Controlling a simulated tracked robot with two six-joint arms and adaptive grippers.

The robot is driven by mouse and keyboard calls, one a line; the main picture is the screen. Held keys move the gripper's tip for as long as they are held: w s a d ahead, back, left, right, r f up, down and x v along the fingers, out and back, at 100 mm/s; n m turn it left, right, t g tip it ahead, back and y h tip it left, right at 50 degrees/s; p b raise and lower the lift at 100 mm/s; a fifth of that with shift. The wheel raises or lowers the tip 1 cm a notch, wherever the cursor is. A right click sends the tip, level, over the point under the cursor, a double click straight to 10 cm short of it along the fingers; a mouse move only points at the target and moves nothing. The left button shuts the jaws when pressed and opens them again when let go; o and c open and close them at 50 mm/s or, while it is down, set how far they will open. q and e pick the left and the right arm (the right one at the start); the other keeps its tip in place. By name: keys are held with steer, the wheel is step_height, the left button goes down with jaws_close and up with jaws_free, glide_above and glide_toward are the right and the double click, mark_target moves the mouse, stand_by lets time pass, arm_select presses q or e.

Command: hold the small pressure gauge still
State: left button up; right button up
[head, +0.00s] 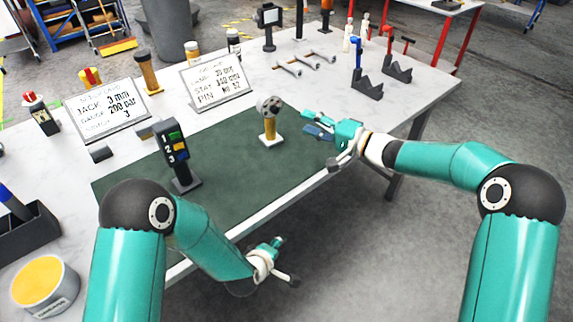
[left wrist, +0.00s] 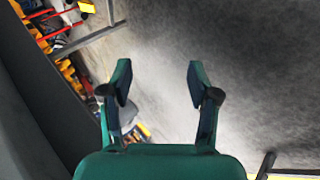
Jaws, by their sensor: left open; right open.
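The small pressure gauge (head: 268,107) stands upright on the green mat (head: 225,170), with a round grey head on a yellowish stem and a white base. My right gripper (head: 308,124) is open and empty to the right of the gauge, with a gap between them, its fingers pointing left toward it. My left gripper (head: 283,257) is low, in front of the table's front edge and away from the gauge. In the left wrist view its two fingers (left wrist: 160,88) are spread with nothing between them, over the floor.
A black post with numbered coloured buttons (head: 176,155) stands on the mat's left part. Two sign cards (head: 215,82) stand behind the mat. Grey pipe-like parts (head: 303,64) and black stands (head: 367,86) lie farther back. A round yellow-topped tin (head: 42,280) is at front left. The mat's middle is clear.

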arm_select(q)
steer(key=w+d+r+n+t+h, duration=0.1)
steer(key=w+d+r+n+t, duration=0.25)
steer(key=d+r, duration=0.35)
steer(key=w+d+r+n+t+h, duration=0.1)
steer(key=w+d+r+n+t, duration=0.2)
steer(key=d+r, duration=0.45)
steer(key=r+n+y, duration=0.1)
steer(key=n, duration=0.1)
steer(key=w+a+r+n+t+y, duration=0.1)
steer(key=n, duration=0.2)
steer(key=w+a+r+n, duration=0.1)
steer(key=n, duration=0.2)
steer(key=shift+w+a+r+t+y, duration=0.1)
steer(key=shift+w+t+y, duration=0.15)
steer(key=shift+t+y, duration=0.15)
steer(key=n+t+y, duration=0.1)
steer(key=n+y, duration=0.6)
steer(key=n, duration=0.6)
glide_toward(272, 129)
steer(key=shift+n, duration=0.25)
steer(key=x, duration=1.1)
steer(key=shift+a, duration=0.1)
arm_select(e)
steer(key=shift+s, duration=0.1)
arm_select(q)
jaws_close()
arm_select(e)
steer(key=shift+o, duration=0.4)
